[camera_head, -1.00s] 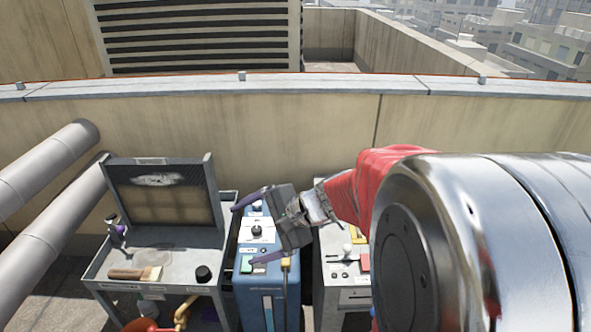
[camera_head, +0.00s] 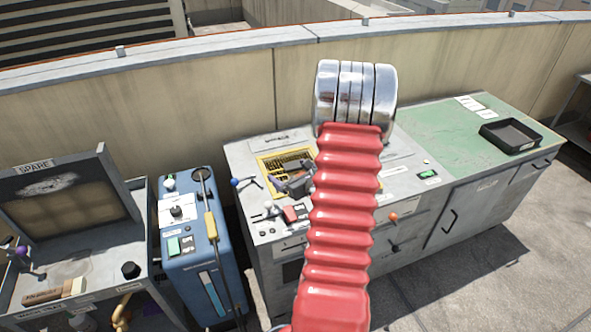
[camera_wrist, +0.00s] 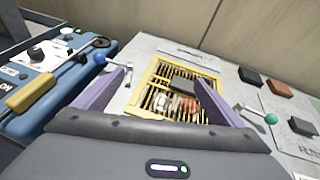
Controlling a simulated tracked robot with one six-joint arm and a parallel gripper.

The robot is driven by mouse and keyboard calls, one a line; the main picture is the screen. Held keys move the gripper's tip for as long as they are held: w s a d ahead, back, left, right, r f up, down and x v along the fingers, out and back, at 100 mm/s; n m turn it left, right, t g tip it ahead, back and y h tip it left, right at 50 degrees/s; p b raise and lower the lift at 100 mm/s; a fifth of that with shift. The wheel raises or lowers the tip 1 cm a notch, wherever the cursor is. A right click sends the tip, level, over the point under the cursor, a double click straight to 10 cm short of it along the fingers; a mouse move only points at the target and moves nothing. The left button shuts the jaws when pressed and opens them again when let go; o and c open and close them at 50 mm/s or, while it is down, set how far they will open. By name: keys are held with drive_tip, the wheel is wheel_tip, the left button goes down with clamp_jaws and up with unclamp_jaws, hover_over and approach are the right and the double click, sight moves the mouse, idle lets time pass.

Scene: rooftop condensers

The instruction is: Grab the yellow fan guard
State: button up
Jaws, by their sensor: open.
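The yellow fan guard (camera_head: 263,164) is a slatted yellow frame set in the top of a grey cabinet. In the wrist view the fan guard (camera_wrist: 146,85) lies ahead of and between my two purple fingers, with a dark block and some red and pale parts showing in its middle. My gripper (camera_wrist: 163,78) is open with nothing held between its fingers. In the head view my gripper (camera_head: 291,180) is over the near part of the guard, and my arm hides the right side. I cannot tell whether the fingers touch the guard.
A blue-knobbed lever (camera_wrist: 100,58) stands left of the guard and a green-knobbed lever (camera_wrist: 271,119) right. A blue machine (camera_head: 196,255) with a yellow-handled hose stands left of the cabinet. A black tray (camera_head: 510,135) sits on the green top at right. A wall runs behind.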

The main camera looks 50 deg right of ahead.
drive_tip(key=s+d+f+m+h, duration=0.1)
drive_tip(key=s+d+f, duration=0.1)
drive_tip(key=s+d+f+m+g+h, duration=0.1)
drive_tip(key=s+d+f+m, duration=0.1)
drive_tip(key=d, duration=0.1)
drive_tip(key=shift+s, duration=0.25)
drive_tip(key=shift+r, duration=0.1)
approach(295, 167)
drive_tip(key=x, duration=0.4)
drive_tip(key=shift+d+r, duration=0.1)
drive_tip(key=shift+w, duration=0.1)
drive_tip(key=shift+x, duration=2.6)
drive_tip(key=shift+c, duration=0.3)
